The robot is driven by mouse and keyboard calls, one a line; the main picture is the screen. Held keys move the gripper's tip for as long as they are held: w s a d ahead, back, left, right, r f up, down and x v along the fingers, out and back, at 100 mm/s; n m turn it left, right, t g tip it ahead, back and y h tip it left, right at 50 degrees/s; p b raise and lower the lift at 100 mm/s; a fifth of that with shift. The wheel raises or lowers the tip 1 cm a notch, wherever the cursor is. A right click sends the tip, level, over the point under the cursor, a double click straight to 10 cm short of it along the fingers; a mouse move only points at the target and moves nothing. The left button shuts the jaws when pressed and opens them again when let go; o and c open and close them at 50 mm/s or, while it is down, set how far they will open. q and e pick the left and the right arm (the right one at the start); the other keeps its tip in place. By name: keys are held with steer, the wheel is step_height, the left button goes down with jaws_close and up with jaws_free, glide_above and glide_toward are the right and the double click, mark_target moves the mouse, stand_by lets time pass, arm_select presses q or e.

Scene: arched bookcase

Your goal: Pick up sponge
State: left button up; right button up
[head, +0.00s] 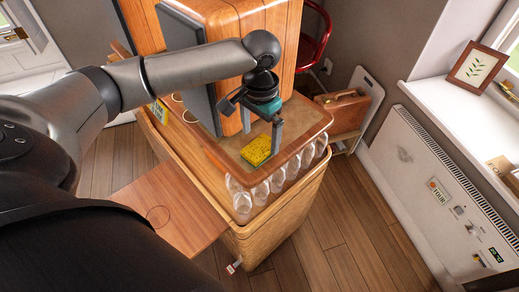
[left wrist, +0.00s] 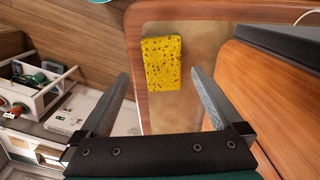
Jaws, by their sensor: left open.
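A yellow sponge (head: 257,150) with dark speckles lies on the top of the wooden cabinet (head: 309,122), near its front edge. In the left wrist view the sponge (left wrist: 162,63) lies flat beyond the fingertips, roughly between the lines of the two fingers. My left gripper (head: 261,136) is above the cabinet top close to the sponge, with its fingers pointing down. In the left wrist view the left gripper (left wrist: 159,76) is open and empty, its fingers apart. My right gripper is not in view.
A wooden box with a dark screen (head: 188,70) stands behind the sponge. Several upturned glasses (head: 261,192) hang below the cabinet top's edge. A wooden board (head: 168,210) juts out at the left. A white radiator (head: 435,190) lines the right wall. Floor between is clear.

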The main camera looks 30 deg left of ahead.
mark_target(259, 147)
arm_select(q)
steer(key=f, duration=0.5)
steer(key=shift+w+a, duration=0.1)
steer(key=shift+a, duration=0.1)
steer(key=shift+r, duration=0.1)
steer(key=c, duration=1.3)
